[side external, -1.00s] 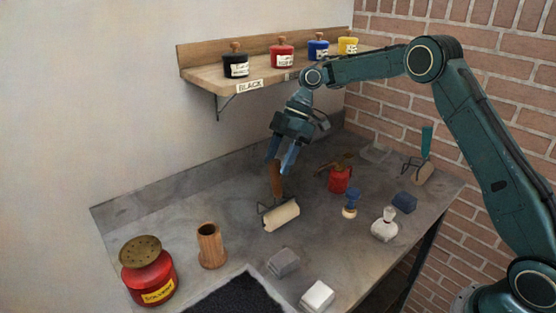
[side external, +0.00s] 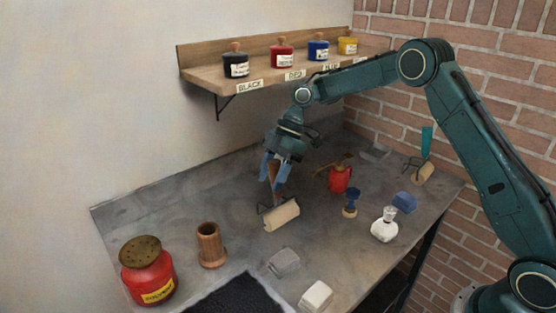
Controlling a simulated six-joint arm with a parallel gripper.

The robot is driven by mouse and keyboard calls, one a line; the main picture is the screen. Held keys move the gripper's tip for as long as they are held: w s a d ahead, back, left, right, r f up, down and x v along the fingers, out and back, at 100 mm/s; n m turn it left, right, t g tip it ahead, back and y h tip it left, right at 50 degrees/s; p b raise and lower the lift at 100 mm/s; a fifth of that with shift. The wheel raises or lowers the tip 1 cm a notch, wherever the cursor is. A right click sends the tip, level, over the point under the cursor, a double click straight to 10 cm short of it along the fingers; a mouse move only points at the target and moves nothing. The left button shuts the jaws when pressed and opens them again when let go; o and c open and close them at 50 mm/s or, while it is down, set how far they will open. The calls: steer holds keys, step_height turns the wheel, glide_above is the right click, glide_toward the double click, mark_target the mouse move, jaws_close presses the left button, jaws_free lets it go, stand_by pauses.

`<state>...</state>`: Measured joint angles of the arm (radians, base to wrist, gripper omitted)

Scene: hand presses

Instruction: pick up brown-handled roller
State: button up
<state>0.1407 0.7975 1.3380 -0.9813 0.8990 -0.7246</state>
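The brown-handled roller (side external: 281,214) lies on the grey bench near the middle, its cream cylinder facing the front and its brown handle (side external: 274,187) pointing up and back. My gripper (side external: 272,183) points down at the handle. Its two blue fingers are apart, one on each side of the upper handle. I cannot tell whether either finger touches it.
A red can (side external: 339,178) stands right of the gripper, with a blue-topped stamp (side external: 350,204) and white bottle (side external: 384,226) farther right. A wooden cup (side external: 211,245) and red solvent pot (side external: 148,272) stand left. The shelf (side external: 215,82) with jars is above.

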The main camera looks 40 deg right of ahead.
mark_target(272, 163)
steer(key=c, duration=0.9)
steer(key=shift+c, duration=0.2)
steer(key=shift+r, duration=0.2)
steer(key=shift+r, duration=1.6)
steer(key=shift+s, duration=0.1)
steer(key=s, duration=1.7)
steer(key=shift+s, duration=0.35)
